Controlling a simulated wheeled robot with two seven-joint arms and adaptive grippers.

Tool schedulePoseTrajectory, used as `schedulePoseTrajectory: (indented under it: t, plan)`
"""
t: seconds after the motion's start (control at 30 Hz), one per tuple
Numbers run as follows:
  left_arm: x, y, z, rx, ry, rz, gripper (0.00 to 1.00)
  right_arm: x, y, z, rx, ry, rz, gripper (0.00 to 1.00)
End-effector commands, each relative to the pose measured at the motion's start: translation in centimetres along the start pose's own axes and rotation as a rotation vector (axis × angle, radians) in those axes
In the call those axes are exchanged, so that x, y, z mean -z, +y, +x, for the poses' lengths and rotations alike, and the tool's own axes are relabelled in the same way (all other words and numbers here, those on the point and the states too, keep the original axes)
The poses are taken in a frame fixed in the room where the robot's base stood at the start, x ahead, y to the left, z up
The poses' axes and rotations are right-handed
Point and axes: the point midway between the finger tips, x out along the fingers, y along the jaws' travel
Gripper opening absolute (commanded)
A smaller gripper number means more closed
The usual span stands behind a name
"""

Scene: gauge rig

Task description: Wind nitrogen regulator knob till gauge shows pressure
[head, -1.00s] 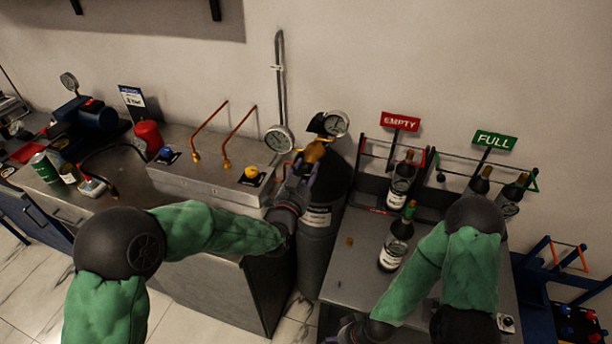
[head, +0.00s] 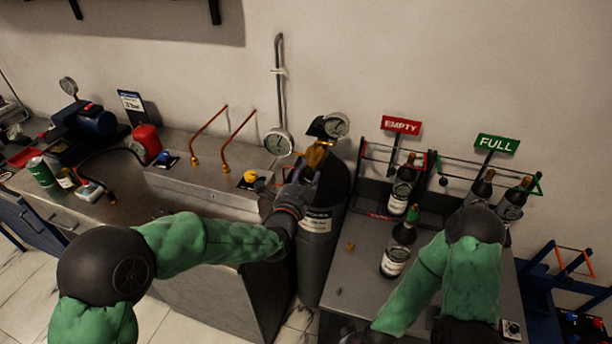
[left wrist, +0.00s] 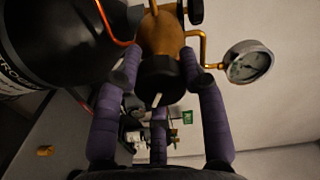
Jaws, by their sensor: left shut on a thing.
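The nitrogen regulator has a brass body (head: 318,155) on top of the dark grey cylinder (head: 322,232). In the left wrist view its black knob (left wrist: 160,78) carries a white mark. My left gripper (head: 308,176) is shut on the knob, its purple fingers on both sides of it in the left wrist view (left wrist: 163,72). The regulator's round gauge (head: 337,125) sits above the brass body and also shows in the wrist view (left wrist: 247,62); its reading is too small to make out. My right forearm is in the head view, but its gripper is below the frame.
A second gauge (head: 278,142) hangs on the wall pipe. Left of the cylinder is a metal box (head: 205,182) with copper tubes and a yellow knob (head: 250,176). On the right bench stand bottles (head: 396,252), with red EMPTY (head: 401,125) and green FULL (head: 497,143) signs behind.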

Motion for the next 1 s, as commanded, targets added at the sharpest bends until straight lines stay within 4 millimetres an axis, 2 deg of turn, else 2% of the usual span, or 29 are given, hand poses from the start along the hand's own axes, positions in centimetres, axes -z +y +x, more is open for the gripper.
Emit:
schedulePoseTrajectory:
  t: [0.03, 0.57, 0.6, 0.67, 1.0]
  plan:
    - [-0.17, 0.62, -0.13, -0.013, -0.004, 0.008, 0.08, 0.00, 0.02, 0.05, 0.000, 0.000, 0.000, 0.74]
    - [-0.20, 0.56, -0.12, -0.012, -0.004, 0.032, 0.08, 0.00, 0.03, 0.07, 0.000, 0.000, 0.000, 0.74]
    - [-0.20, 0.55, -0.12, -0.011, -0.004, 0.032, 0.46, 0.00, 0.03, 0.07, 0.000, 0.000, 0.000, 0.74]
    - [-0.18, 0.52, -0.11, -0.011, -0.004, 0.032, 0.63, 0.00, 0.02, 0.07, 0.000, 0.000, 0.000, 0.74]
    - [-0.07, 0.14, -0.08, -0.003, -0.002, 0.032, 0.65, 0.01, 0.02, 0.06, 0.000, 0.000, 0.000, 0.74]
